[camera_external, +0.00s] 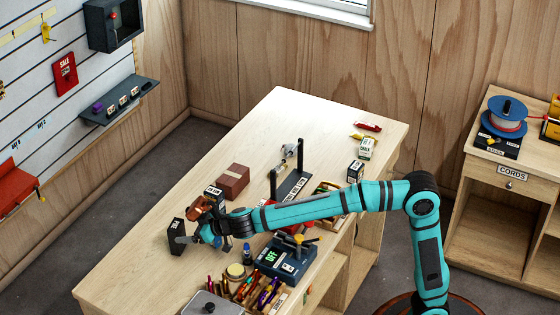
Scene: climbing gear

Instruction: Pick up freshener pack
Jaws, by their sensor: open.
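My gripper (196,239) is open, low over the near left part of the wooden table (136,260). A dark upright box (176,238) with a small white label stands just left of the fingers; I cannot tell if they touch it. A brown lumpy item (199,208) shows right behind the gripper, and a dark box with a white label (213,192) stands behind that. No label is readable enough to tell which item is the freshener pack. A small black and white box (355,171) and a pale labelled pack (366,148) stand at the far right.
A reddish-brown box (232,181) and a black stand (291,186) lie behind my arm. The table's left side is clear.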

